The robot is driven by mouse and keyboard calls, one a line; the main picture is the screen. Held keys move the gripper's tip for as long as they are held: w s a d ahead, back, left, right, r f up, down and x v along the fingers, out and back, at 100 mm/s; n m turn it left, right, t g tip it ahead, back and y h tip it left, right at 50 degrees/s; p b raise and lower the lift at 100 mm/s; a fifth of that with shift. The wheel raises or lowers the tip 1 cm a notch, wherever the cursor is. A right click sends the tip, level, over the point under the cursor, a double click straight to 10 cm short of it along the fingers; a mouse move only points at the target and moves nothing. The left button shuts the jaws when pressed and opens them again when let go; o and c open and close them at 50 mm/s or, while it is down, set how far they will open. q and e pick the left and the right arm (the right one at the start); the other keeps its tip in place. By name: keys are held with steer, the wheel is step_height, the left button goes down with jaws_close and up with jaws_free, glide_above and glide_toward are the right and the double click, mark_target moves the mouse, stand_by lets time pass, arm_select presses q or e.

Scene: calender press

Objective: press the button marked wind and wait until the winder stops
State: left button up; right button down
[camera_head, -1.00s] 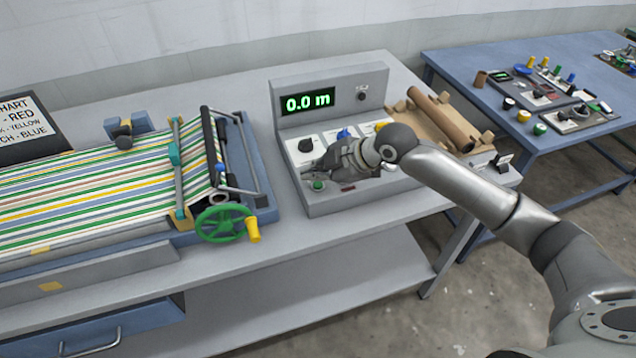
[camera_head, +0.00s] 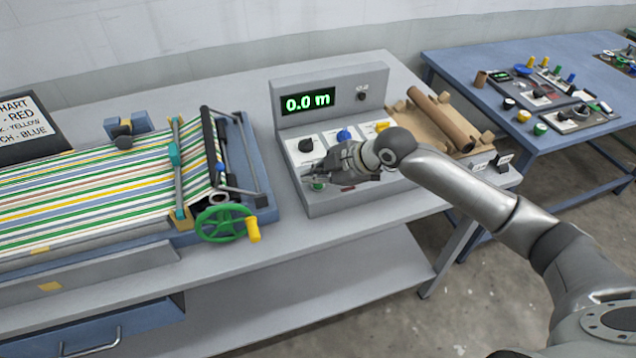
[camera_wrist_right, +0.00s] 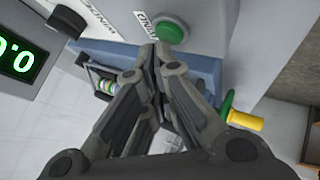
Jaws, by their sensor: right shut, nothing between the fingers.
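The grey control panel (camera_head: 345,203) stands on the bench in the head view, and its display (camera_head: 308,101) reads 0.0 m. A green button (camera_head: 318,186) sits on the panel's lower left. My right gripper (camera_head: 312,177) is shut and empty. Its fingertips (camera_wrist_right: 155,52) are close to the green button, but I cannot tell whether they touch it. My left gripper is not in view.
The panel also bears a black knob (camera_head: 306,145), a blue knob (camera_head: 344,135) and a yellow control (camera_head: 382,126). A striped-fabric press with a green handwheel (camera_head: 222,223) stands left. A brown roll (camera_head: 440,118) lies right of the panel. A blue table (camera_head: 480,62) stands beyond.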

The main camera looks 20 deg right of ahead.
mark_target(316, 186)
steer(key=shift+f, duration=0.4)
steer(key=shift+r, duration=0.1)
stand_by(0.4)
steer(key=shift+r+p, duration=0.7)
steer(key=shift+r, duration=0.05)
step_height(316, 186, up, 5)
steer(key=p, duration=0.4)
steer(key=shift+r+p, duration=0.1)
steer(key=shift+p, duration=0.3)
